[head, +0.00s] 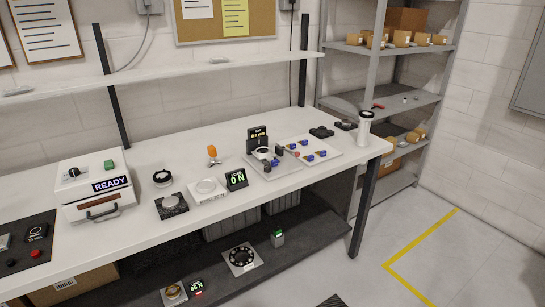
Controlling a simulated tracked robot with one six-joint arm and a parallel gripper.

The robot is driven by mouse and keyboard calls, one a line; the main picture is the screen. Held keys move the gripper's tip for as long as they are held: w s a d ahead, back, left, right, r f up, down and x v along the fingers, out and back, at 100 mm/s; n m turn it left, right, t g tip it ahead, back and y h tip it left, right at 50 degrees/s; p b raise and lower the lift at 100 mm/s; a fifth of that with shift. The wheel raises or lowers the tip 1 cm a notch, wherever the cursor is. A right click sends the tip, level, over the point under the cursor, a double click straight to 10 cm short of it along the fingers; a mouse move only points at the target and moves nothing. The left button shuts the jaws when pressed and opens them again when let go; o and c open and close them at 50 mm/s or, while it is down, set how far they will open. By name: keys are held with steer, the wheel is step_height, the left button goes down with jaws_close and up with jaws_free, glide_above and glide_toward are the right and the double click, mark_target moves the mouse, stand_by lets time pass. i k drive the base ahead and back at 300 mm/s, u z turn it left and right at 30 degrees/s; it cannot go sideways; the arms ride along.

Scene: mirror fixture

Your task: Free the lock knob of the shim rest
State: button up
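The mirror fixture stands on a light grey base plate (285,171) on the workbench, right of centre. It has a black upright block (257,136) with yellowish marks, a pale round part and small blue and dark parts. A small red part (297,154) shows at its right side. At this size I cannot tell which part is the shim rest or its lock knob, or whether the knob is tight. My gripper is not in view.
A white cylinder (364,128) stands near the bench's right end. A "READY" box (95,187) sits left. The front bench strip is clear.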

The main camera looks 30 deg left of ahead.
mark_target(267, 168)
steer(key=z, duration=0.05)
steer(key=i, duration=2.15)
steer(key=u, duration=3.2)
